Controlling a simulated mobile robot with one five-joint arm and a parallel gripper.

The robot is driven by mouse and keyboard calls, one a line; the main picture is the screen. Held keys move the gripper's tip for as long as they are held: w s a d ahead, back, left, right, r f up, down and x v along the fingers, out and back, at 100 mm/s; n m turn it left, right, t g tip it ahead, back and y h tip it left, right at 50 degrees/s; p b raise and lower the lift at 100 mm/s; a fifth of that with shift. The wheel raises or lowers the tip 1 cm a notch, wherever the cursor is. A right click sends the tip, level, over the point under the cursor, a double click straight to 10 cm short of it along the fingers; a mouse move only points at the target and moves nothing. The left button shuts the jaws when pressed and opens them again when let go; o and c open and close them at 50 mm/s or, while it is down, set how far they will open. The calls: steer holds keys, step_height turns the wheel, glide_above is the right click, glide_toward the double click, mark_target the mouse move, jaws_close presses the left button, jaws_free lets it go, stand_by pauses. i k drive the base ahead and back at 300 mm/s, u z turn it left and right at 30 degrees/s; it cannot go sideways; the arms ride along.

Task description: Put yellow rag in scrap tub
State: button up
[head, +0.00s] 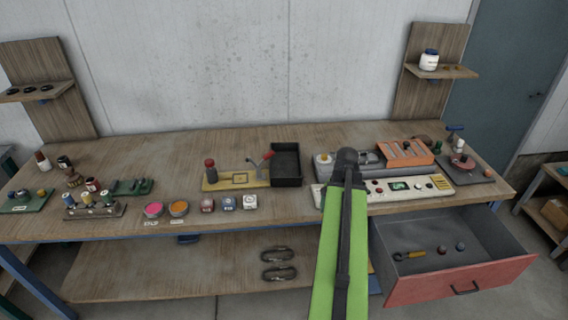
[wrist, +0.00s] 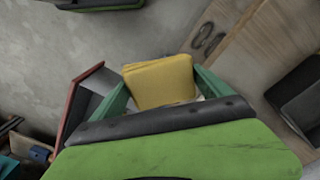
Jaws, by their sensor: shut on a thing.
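A yellow rag (wrist: 158,80), folded and roughly square, shows in the wrist view. My gripper (wrist: 161,84) is shut on it, with a green finger on each side. In the head view my green arm hangs over the front of the bench; the gripper and rag are not visible there. A green tub-like container (wrist: 100,4) with a dark inside is at the top edge of the wrist view, cut off and apart from the rag. I cannot tell for sure whether it is the scrap tub.
An open drawer (head: 432,262) with a red front holds a yellow-handled tool and small knobs, right of my arm. The workbench (head: 120,165) carries a black bin (head: 286,166), an orange rack (head: 405,153) and a control panel. Two dark shackles lie on the lower shelf (head: 200,270).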

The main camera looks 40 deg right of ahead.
mark_target(286, 172)
steer(key=u, duration=0.05)
steer(key=i, duration=1.15)
steer(key=u, duration=0.05)
